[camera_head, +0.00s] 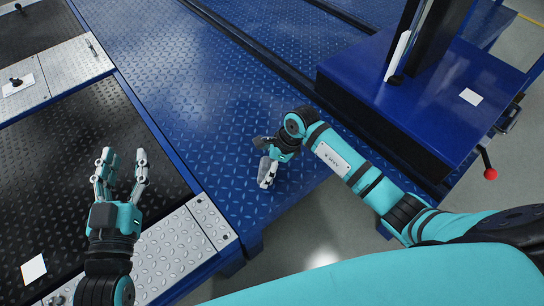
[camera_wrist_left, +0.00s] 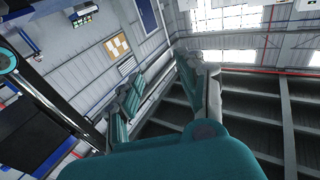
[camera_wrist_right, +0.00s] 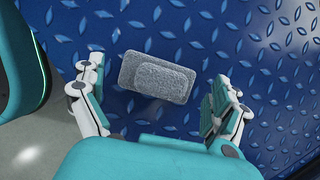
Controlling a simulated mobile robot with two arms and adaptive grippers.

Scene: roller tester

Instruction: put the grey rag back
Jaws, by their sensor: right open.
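The grey rag (camera_wrist_right: 157,77) shows in the right wrist view as a small folded pad with a rough surface. It appears to lie on the blue diamond-plate surface (camera_wrist_right: 250,35). My right gripper (camera_head: 264,160) is low over this blue plate in the head view. Its fingers are open, one on each side of the rag in the right wrist view, with gaps on both sides. In the head view the rag is hard to tell from the gripper's fingers. My left gripper (camera_head: 122,165) is open and empty at the left, with its fingers pointing up in the picture.
A blue machine base (camera_head: 430,95) with a dark post stands at the upper right, with a red-knobbed lever (camera_head: 490,173). Metal tread plates (camera_head: 180,245) and dark panels lie at the left. The blue plate ends at an edge near my right gripper, with floor beyond.

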